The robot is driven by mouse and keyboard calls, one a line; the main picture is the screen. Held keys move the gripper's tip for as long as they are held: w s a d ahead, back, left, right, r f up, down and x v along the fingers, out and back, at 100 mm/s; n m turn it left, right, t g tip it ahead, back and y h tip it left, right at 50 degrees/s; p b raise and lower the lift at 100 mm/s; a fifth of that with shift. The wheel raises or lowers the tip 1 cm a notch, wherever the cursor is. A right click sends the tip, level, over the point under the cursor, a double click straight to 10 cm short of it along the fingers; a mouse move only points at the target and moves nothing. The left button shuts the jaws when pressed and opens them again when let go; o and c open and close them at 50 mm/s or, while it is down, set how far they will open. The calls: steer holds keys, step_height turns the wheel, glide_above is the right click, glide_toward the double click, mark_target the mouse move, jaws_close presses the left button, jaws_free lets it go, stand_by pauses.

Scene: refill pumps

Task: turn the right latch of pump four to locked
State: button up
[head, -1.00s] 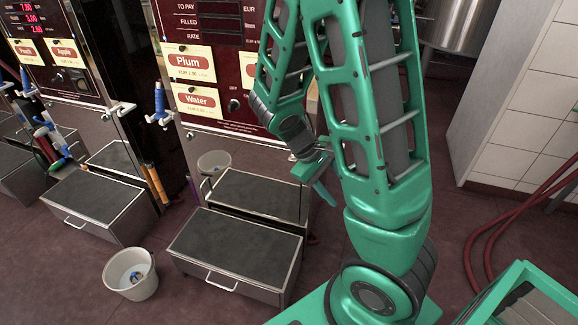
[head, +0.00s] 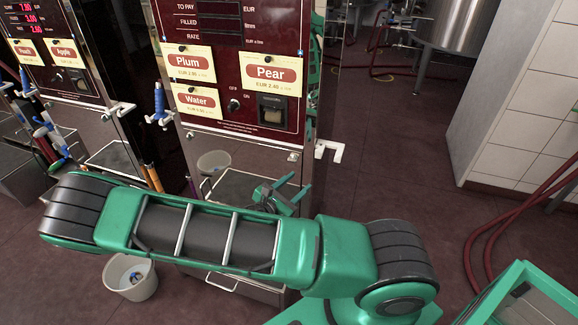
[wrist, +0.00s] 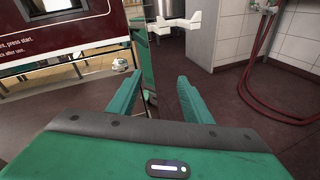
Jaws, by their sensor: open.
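The pump (head: 225,120) with Plum, Water and Pear labels stands in the middle of the head view; I see no number four on it. A small latch-like fitting (head: 293,157) sits at the right, just under its dark red panel; its setting is too small to tell. A similar fitting (head: 189,135) sits at the left. My gripper (head: 301,184) is low in front of the pump's right side, open and empty, apart from the fitting. In the wrist view my gripper's fingers (wrist: 160,78) are spread, with the pump's red panel (wrist: 70,42) at upper left.
A white bracket (head: 329,150) sticks out from the pump's right side; it also shows in the wrist view (wrist: 175,23). A bucket (head: 130,277) stands on the floor at lower left.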

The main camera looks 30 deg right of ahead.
steer(key=w+a+f+n+t, duration=0.1)
steer(key=w+a+n+t, duration=0.3)
steer(key=n+t, duration=0.15)
steer(key=shift+n+g+y, duration=0.25)
steer(key=shift+n+y, duration=0.1)
steer(key=shift+y, duration=0.05)
steer(key=x, duration=1)
steer(key=shift+w+d+f, duration=0.1)
steer(key=shift+w+d, duration=0.1)
steer(key=shift+d, duration=0.1)
